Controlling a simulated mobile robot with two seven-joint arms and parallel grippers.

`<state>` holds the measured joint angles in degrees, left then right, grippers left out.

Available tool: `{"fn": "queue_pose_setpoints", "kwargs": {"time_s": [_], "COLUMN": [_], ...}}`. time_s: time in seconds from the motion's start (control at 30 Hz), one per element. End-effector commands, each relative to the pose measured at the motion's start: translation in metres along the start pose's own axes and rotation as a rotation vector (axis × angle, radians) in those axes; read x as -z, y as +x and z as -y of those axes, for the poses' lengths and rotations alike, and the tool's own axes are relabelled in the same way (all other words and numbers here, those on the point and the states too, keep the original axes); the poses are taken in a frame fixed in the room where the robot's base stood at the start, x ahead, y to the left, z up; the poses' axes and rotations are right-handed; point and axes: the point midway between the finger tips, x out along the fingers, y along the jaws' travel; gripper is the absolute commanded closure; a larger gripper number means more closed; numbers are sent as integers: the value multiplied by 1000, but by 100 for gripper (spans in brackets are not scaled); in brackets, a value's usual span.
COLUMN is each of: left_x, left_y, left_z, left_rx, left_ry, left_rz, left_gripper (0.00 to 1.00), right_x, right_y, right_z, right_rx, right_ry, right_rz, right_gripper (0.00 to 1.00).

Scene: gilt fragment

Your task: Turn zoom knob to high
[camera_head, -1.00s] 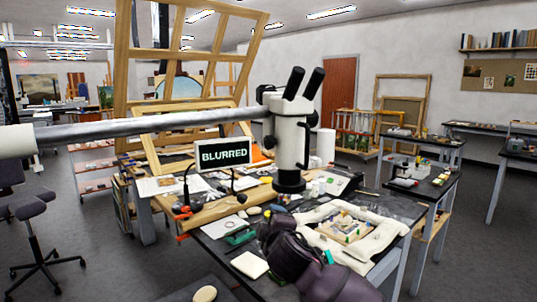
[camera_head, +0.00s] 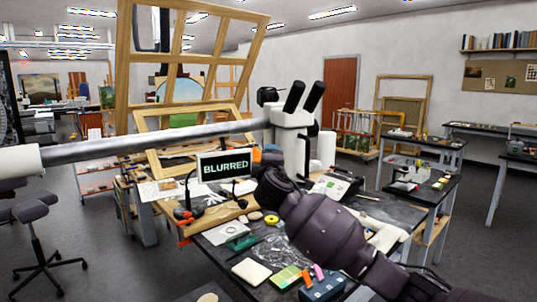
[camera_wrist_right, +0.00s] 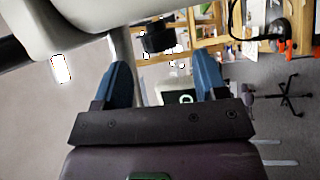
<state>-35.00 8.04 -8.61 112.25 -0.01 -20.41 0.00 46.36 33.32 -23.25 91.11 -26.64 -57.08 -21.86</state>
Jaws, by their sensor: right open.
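The white microscope (camera_head: 290,140) with two black eyepieces stands on a long grey boom above the workbench, its lower part hidden by my right arm. A black knob (camera_head: 268,96) shows at its upper left side. In the right wrist view, a black knob (camera_wrist_right: 157,37) stands out below the pale microscope body (camera_wrist_right: 80,15); I cannot tell which knob it is. My right gripper (camera_wrist_right: 160,68) is open, its two blue fingers apart on either side of the knob's line, with nothing between them. A sign (camera_head: 225,165) reads "BLURRED". My left gripper is not in view.
The workbench (camera_head: 215,255) holds papers, small tools, a yellow tape roll (camera_head: 271,219) and boxes near my right arm. A wooden easel frame (camera_head: 125,75) stands behind. The grey boom (camera_head: 150,146) crosses from the left. A stool (camera_head: 35,215) stands at left.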

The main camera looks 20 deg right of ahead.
Motion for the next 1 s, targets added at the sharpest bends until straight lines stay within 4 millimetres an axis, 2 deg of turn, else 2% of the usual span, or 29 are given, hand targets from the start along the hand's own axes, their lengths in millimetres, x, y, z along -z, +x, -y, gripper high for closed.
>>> {"fn": "queue_pose_setpoints", "kwargs": {"time_s": [0.1,0.3,0.73,1.0], "left_x": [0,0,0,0], "left_y": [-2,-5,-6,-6], "left_z": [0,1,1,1], "left_rx": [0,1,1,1], "left_ry": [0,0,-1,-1], "left_rz": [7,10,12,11], "left_gripper": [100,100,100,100], "right_x": [0,0,0,0], "right_y": [16,33,38,38], "right_z": [-1,-1,0,0], "right_rx": [1,0,0,1], "right_ry": [-1,1,1,1], "right_rz": [1,0,-1,-1], "right_gripper": [34,34,34,74]}}
